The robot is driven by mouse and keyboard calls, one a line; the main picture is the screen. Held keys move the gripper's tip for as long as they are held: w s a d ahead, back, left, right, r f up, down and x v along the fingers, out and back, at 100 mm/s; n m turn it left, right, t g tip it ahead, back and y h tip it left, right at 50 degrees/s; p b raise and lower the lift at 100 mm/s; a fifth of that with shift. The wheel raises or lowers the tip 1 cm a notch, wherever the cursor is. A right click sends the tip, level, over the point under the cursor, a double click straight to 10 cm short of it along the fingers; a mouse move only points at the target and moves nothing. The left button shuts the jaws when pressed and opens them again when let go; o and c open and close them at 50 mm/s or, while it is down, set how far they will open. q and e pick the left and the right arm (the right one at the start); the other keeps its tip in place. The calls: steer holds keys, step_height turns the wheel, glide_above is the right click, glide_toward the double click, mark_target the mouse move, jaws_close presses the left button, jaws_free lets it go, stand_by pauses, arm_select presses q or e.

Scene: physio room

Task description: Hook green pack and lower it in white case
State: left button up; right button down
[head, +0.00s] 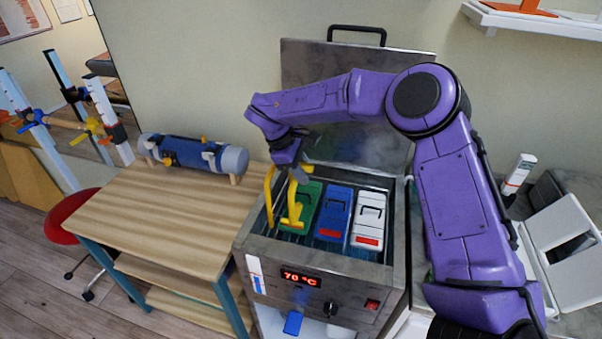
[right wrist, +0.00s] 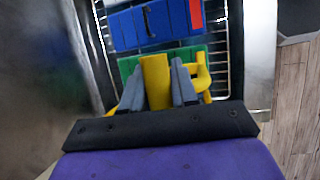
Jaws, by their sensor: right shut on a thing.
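The green pack (head: 310,200) stands at the left end of a row in the open steel heating tank (head: 256,250). My right gripper (head: 290,168) is above the tank's left part, shut on a yellow hook tool (head: 296,212). In the right wrist view, the tool's yellow grip (right wrist: 155,80) is between the two grey fingers, over the green pack (right wrist: 128,66). The yellow part overlaps the green pack; I cannot tell whether it is through the pack's handle. A white case-like box (head: 567,240) with an opening is at the far right. My left gripper is out of view.
A blue pack (head: 333,212) and a white pack (head: 369,218) stand beside the green one. The tank's raised lid (head: 310,75) is behind. A wooden table (head: 165,215) at left carries a blue roller (head: 190,155); its front is clear. A red stool (head: 70,215) is further left.

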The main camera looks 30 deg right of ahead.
steer(key=shift+w+d+r, duration=0.1)
steer(key=shift+w+d, duration=0.7)
steer(key=shift+d, duration=0.25)
steer(key=shift+w+d+r, duration=0.1)
steer(key=shift+w+d, duration=0.65)
steer(key=shift+d, duration=0.25)
steer(key=shift+r, duration=0.1)
steer(key=shift+r+p, duration=0.5)
steer(key=shift+r, duration=1.15)
